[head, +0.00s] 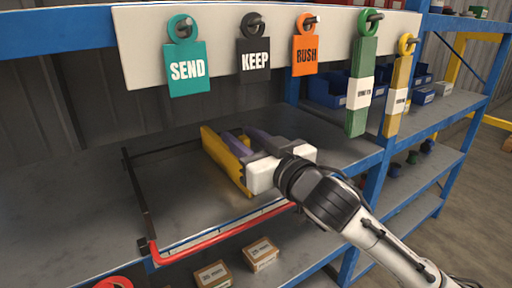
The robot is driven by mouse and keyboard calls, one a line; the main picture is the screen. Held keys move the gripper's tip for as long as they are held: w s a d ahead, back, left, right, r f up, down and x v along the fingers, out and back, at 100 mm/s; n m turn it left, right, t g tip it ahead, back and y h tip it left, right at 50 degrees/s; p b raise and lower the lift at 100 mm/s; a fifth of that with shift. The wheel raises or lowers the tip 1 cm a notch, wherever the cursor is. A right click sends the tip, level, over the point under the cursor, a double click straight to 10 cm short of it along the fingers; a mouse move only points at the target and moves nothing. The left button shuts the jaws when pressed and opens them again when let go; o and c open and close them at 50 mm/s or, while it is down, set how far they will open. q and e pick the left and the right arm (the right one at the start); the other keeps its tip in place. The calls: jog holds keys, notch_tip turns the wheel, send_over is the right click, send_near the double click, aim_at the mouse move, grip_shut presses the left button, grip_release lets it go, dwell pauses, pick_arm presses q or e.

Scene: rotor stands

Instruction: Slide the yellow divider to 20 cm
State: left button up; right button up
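The yellow divider (222,161) stands on the grey shelf, in the area bounded by a dark rail at left and a red front rail. It runs from back left to front right. My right gripper (246,142) is at its right side, very near it or touching. Its white body and arm reach in from the lower right and hide part of the divider's right side. Purple and dark parts lie between body and divider; I cannot tell whether the fingers are closed on it. A scale strip (228,228) runs along the front; its numbers are unreadable. My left gripper is not in view.
The red front rail (222,235) and dark left rail (136,190) edge the area. The shelf left of the divider is clear. Above hang SEND (189,70), KEEP (253,62) and RUSH (305,57) tags and green and yellow strips. Small boxes (261,253) sit below.

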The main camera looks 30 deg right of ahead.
jog(key=s, duration=0.5)
jog(key=shift+s+d+p, duration=0.3)
jog(key=shift+d+p, duration=0.05)
jog(key=shift+s+p, duration=0.45)
jog(key=shift+s, duration=0.15)
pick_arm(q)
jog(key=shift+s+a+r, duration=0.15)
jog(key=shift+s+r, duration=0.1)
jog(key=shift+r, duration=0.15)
pick_arm(e)
jog(key=shift+s+d, duration=0.1)
jog(key=shift+s, duration=0.2)
